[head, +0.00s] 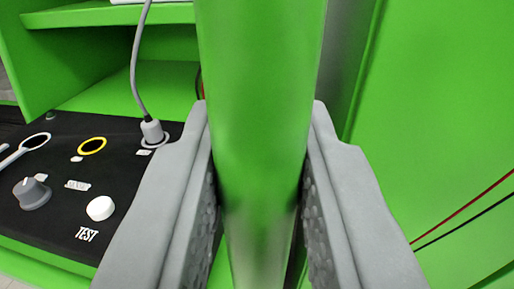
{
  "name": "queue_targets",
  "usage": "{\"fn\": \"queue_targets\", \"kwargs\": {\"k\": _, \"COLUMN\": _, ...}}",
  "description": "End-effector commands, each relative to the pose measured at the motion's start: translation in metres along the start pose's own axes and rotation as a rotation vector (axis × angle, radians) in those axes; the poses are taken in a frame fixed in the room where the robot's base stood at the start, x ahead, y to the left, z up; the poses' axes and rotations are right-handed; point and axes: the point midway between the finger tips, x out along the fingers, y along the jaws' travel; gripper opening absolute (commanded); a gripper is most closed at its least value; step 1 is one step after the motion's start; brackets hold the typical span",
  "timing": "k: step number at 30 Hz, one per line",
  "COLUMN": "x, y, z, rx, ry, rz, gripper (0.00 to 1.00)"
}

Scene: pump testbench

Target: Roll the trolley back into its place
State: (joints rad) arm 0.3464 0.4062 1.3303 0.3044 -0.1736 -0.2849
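My gripper (260,185) is in the middle of the head view, its two grey fingers on either side of a thick green upright bar (262,80). The padded inner faces lie against or very close to the bar, and the bar fills the gap between them. The bar runs from the top edge of the picture to the bottom edge, so both its ends are out of view. I cannot tell whether it is part of the trolley. No wheels or trolley base show.
A black control panel (68,205) with a grey knob (32,193), a white button (100,208) and a plugged grey cable (134,75) lies to the left. Green shelves (110,14) stand behind it. A green panel (440,110) fills the right, with red and black wires low down.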

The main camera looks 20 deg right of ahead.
Motion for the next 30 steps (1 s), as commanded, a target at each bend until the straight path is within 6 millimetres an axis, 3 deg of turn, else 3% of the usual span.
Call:
{"fn": "queue_targets", "kwargs": {"k": 1, "x": 0.000, "y": 0.001, "z": -0.003, "rx": 0.000, "ry": 0.004, "rz": 0.001, "gripper": 0.30}}
{"fn": "queue_targets", "kwargs": {"k": 3, "x": 0.000, "y": 0.001, "z": -0.002, "rx": 0.000, "ry": 0.003, "rz": 0.001, "gripper": 0.41}}
{"fn": "queue_targets", "kwargs": {"k": 22, "x": -0.001, "y": 0.000, "z": 0.000, "rx": 0.000, "ry": 0.000, "rz": 0.000, "gripper": 0.41}}
{"fn": "queue_targets", "kwargs": {"k": 30, "x": -0.015, "y": 0.000, "z": -0.001, "rx": 0.000, "ry": 0.001, "rz": 0.000, "gripper": 0.41}}
